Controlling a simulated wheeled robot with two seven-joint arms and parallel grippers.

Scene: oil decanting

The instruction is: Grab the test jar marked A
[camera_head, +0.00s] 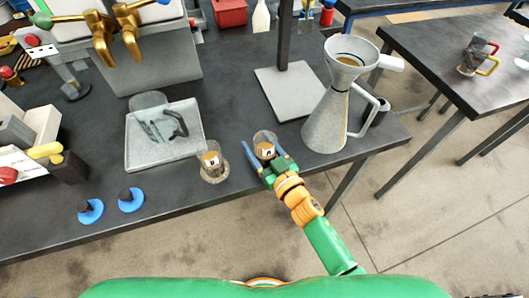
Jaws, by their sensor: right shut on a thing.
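My right gripper (263,158) reaches in from the bottom right. Its blue fingers are shut around a small clear jar (264,137) with brown contents and a pale label. A second, similar jar (213,172) stands upright on the dark table to the left, apart from the gripper. The letters on both labels are too small to read surely. I cannot tell whether the held jar touches the table. My left gripper is not in view.
A grey jug with a funnel (326,122) stands right of the held jar. A square tray (138,158) holding a clear vessel lies to the left. Two blue-based knobs (90,211) are near the front edge.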

